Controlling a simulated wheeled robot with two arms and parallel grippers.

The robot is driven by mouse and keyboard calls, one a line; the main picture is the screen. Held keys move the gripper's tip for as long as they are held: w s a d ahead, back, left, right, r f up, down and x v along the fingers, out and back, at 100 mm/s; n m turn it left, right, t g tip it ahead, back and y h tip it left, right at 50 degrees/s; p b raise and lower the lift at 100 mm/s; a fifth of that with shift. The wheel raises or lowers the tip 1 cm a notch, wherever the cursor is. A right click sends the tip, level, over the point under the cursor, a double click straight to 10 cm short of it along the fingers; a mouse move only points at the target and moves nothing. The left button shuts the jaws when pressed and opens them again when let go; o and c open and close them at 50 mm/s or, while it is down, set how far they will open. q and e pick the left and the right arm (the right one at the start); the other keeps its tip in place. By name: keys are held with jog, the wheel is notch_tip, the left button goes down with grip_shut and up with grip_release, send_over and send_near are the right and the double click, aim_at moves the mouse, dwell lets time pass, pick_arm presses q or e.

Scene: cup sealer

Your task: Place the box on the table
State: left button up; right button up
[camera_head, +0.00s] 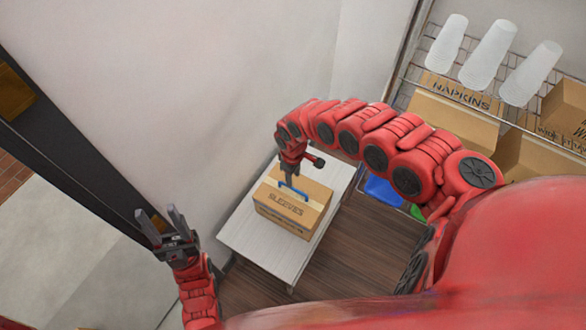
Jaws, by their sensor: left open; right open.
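A brown cardboard box (288,212) marked "SLEEVES" rests on a small white table (262,253). A blue piece (297,191) shows at the top of the box, beside my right gripper's tip. My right gripper (288,182) is open, pointing down at the top of the box. Whether its fingers touch the box cannot be told, as they are small and partly hidden. My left gripper (160,222) is open and empty, raised to the left of the table and apart from the box, with its two fingers spread.
A wire shelf (408,72) at the upper right holds stacks of white cups (488,52) and cardboard boxes, one a napkins box (452,112). A blue bin (383,192) stands beside the table. A light wall (190,80) rises behind it. Wooden floor (345,250) is clear in front.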

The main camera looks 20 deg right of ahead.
notch_tip(320, 180, up, 3)
jog(key=shift+p, duration=0.9)
jog(key=shift+s+f, duration=0.1)
jog(key=shift+f, duration=0.05)
